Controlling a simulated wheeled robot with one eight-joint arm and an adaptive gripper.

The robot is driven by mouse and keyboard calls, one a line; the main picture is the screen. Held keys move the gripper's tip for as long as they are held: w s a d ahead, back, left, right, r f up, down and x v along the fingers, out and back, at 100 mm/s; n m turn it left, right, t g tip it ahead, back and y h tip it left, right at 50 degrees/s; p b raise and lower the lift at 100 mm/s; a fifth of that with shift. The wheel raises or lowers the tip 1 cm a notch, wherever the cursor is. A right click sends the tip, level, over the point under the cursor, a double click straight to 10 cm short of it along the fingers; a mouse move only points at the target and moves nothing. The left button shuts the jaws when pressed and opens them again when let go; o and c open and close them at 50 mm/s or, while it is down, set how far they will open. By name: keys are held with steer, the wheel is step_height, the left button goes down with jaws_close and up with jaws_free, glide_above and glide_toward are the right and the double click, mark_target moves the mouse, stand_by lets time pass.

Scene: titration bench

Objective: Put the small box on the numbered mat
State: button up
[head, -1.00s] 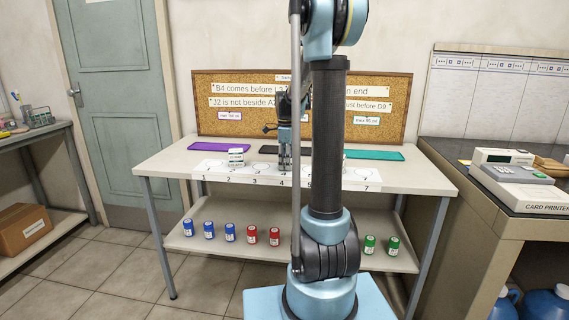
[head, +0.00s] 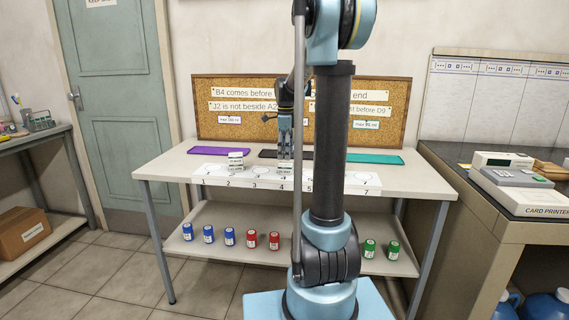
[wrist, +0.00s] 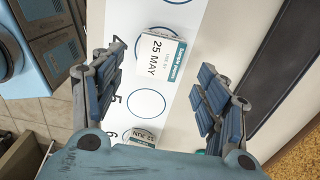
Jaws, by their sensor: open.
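A small white box (head: 284,169) with a teal edge sits at place 4 of the white numbered mat (head: 214,180). In the wrist view the box (wrist: 158,55) reads 25 MAY and rests on the mat (wrist: 185,100), apart from the fingers. My gripper (head: 285,153) is just above this box, pointing down. In the wrist view my gripper (wrist: 162,72) is open, its fingers spread to either side and holding nothing.
A box reading 12 JUN (wrist: 142,136) lies on a circle near 6, hidden by my arm in the head view. Purple (head: 216,150) and green (head: 375,158) mats lie behind. A corkboard (head: 205,115) stands at the back.

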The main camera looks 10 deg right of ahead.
mark_target(285, 164)
step_height(285, 164, up, 6)
steer(key=f, duration=0.1)
steer(key=s+n, duration=0.6)
steer(key=s, duration=0.5)
steer(key=s+f+n+t, duration=0.1)
steer(key=s+f+n, duration=0.7)
steer(key=s, duration=0.4)
steer(key=s+f+n+t, duration=0.1)
steer(key=s+f+n, duration=0.6)
steer(key=s+f, duration=0.3)
steer(key=shift+s+n, duration=0.4)
steer(key=shift+s, duration=0.55)
steer(key=shift+a+f, duration=0.1)
